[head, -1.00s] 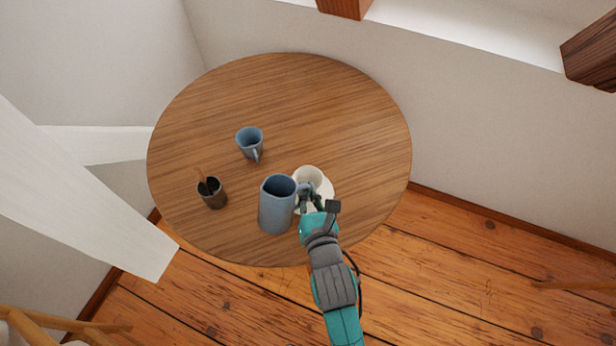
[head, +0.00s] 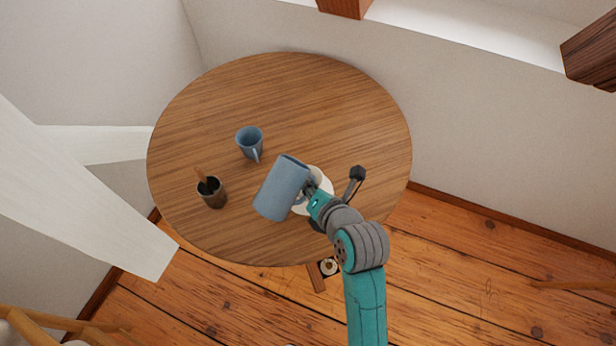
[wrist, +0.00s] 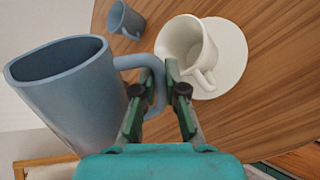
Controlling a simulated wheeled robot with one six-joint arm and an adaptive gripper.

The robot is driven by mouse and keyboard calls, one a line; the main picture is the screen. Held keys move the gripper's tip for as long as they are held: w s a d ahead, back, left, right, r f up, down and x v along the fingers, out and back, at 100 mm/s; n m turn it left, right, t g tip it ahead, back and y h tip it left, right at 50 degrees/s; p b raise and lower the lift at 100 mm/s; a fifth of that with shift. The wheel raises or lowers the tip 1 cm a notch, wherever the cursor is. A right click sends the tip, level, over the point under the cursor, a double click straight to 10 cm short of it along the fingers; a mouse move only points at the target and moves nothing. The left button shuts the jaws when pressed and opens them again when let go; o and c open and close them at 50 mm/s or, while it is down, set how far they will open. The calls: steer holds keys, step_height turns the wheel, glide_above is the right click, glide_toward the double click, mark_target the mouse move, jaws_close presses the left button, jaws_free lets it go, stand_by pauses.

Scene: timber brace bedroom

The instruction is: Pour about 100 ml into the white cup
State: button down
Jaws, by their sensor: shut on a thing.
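My gripper (wrist: 172,82) is shut on the handle of a blue-grey jug (head: 280,190). In the head view the jug is tilted, its mouth leaning right towards the white cup. The jug (wrist: 70,95) fills the left of the wrist view, and no liquid can be seen in it. The white cup (wrist: 186,44) stands on a white saucer (wrist: 232,60), to the right of the jug. In the head view the jug and my gripper hide most of the cup (head: 315,176). No stream shows between jug and cup.
A blue mug (head: 250,142) stands behind the jug on the round wooden table (head: 340,110). A dark pot (head: 212,194) with a stick-like thing in it stands to the left. A white sloping beam (head: 90,200) is at the left.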

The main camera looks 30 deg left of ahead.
steer(key=shift+s+r+m+g, duration=0.2)
steer(key=shift+s+m+g, duration=0.15)
steer(key=shift+g, duration=0.25)
steer(key=shift+a, duration=0.1)
steer(key=shift+s+f+m+g, duration=0.3)
steer(key=shift+f+m+g, duration=0.2)
steer(key=shift+g, duration=0.2)
stand_by(0.7)
steer(key=shift+s+a+r+y, duration=0.1)
steer(key=shift+s+a+y, duration=0.05)
steer(key=shift+y, duration=0.15)
stand_by(0.4)
steer(key=shift+r+m+g+b, duration=0.15)
steer(key=shift+m+g+b, duration=0.25)
steer(key=shift+g, duration=0.2)
stand_by(0.6)
